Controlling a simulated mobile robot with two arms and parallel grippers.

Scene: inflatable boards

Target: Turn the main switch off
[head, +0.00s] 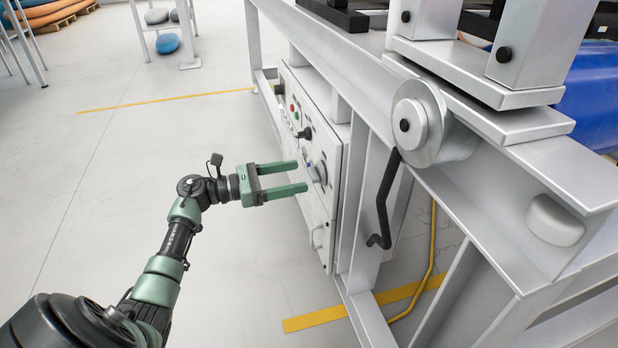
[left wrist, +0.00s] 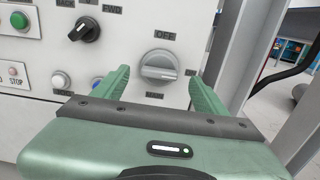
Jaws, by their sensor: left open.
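The main switch is a grey rotary knob (left wrist: 160,67) on a pale control panel, with "OFF" printed above it and another label below. Its raised grip bar lies nearly level in the left wrist view. In the head view the knob (head: 320,172) shows on the panel face just beyond my fingertips. My left gripper (head: 302,177) is open and empty, pointing at the panel. In the left wrist view the fingers (left wrist: 162,85) stand on either side of the knob. I cannot tell whether they touch it. My right gripper is in neither view.
A black selector (left wrist: 85,29), a green button (left wrist: 19,20) and a red stop button (left wrist: 14,71) sit left of the switch. The panel is inside a grey steel frame (head: 365,165) with a black crank handle (head: 384,200). Open floor lies to the left.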

